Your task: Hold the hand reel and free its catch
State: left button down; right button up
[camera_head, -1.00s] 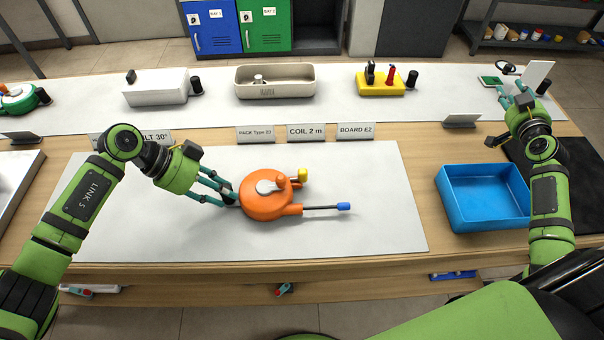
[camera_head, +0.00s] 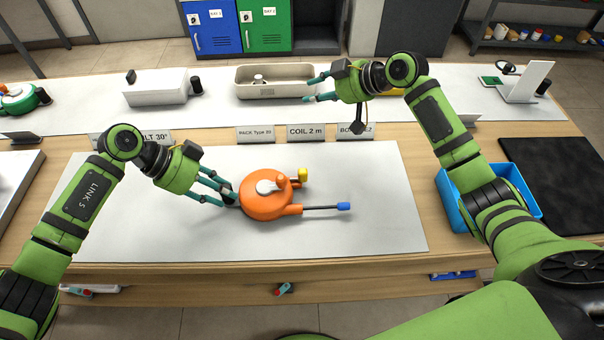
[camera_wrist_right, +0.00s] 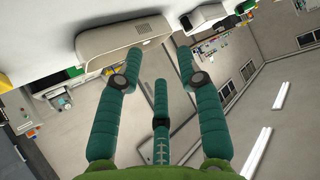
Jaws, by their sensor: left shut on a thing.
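The orange hand reel (camera_head: 262,205) lies on the white mat in the middle of the bench. It has a grey crank with an orange knob on top and a yellow catch-like part (camera_head: 303,174) at its upper right. A thin dark rod with a blue tip (camera_head: 343,206) sticks out to the right. My left gripper (camera_head: 232,196) is shut on the reel's left side. My right gripper (camera_head: 318,86) is open and empty above the back of the bench, near the beige tray. Its spread fingers also show in the right wrist view (camera_wrist_right: 157,75).
The blue bin (camera_head: 452,207) stands at the right, partly behind my right arm. The beige tray (camera_head: 262,80) and a white box (camera_head: 155,87) stand at the back. Small label signs (camera_head: 305,131) line the mat's far edge.

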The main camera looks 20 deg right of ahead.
jog(key=s+a+n+g+h, duration=0.2)
jog(key=s+a+n+g, duration=0.35)
jog(key=a, duration=0.45)
jog(key=n+g+h, duration=0.2)
jog(key=g+h, duration=0.1)
jog(key=h, duration=0.1)
send_over(303, 170)
jog(key=shift+w+a+f+m+t, duration=0.25)
jog(key=shift+w+a+f, duration=0.2)
jog(key=shift+f, duration=0.2)
jog(key=shift+s+d+h, duration=0.2)
jog(key=shift+s+h, duration=0.1)
jog(key=shift+h, duration=0.1)
jog(key=shift+s+d+f, duration=0.1)
jog(key=shift+s+d, duration=0.05)
jog(key=shift+f, duration=3.45)
grip_shut()
